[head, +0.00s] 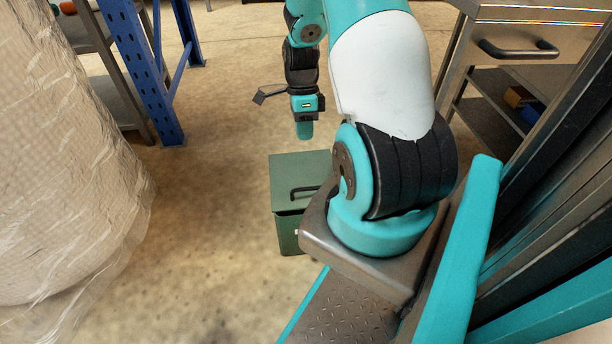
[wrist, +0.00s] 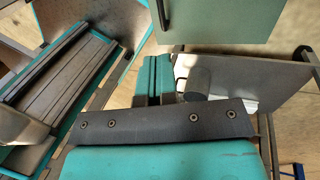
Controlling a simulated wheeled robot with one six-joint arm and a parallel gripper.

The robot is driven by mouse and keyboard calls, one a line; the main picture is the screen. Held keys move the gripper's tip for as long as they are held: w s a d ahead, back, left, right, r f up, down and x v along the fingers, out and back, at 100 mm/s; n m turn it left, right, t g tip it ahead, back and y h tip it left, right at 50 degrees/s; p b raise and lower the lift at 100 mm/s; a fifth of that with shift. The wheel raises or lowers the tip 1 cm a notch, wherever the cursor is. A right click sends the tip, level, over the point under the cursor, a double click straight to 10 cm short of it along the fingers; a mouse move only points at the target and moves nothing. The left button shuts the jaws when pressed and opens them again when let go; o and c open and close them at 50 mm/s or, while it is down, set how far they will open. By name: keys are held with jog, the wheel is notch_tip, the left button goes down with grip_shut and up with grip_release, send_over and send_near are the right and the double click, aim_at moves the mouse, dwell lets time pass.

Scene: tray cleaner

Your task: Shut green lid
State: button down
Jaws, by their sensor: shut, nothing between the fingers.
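A dark green box (head: 288,233) stands on the floor near the middle of the head view. Its green lid (head: 288,168) lies over the top, with a dark bar handle (head: 303,191) on it. I cannot tell whether the lid is fully down. My arm hides the box's right side. In the wrist view part of the lid (wrist: 215,20) shows at the top, with the handle (wrist: 162,14) at its left edge. My gripper (head: 304,131) is shut and empty, pointing down beyond the box's far edge in the head view, apparently apart from the lid.
A plastic-wrapped load (head: 65,170) fills the left side. A blue rack upright (head: 145,75) stands behind it. A metal cabinet (head: 530,45) with a drawer is at the upper right. The floor (head: 205,200) left of the box is clear.

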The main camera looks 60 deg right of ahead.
aim_at(308, 189)
jog(key=b+x, duration=0.7)
jog(key=x, duration=0.6)
jog(key=shift+f, duration=0.4)
jog(key=shift+s+f, duration=0.1)
jog(key=shift+p+x, duration=0.45)
jog(key=shift+x, duration=1.25)
jog(key=shift+s+a, duration=0.1)
jog(key=shift+a, duration=0.05)
jog(key=s+a+p+v, duration=0.1)
jog(key=p+v, duration=0.8)
jog(key=v, duration=0.5)
jog(key=shift+r, duration=0.6)
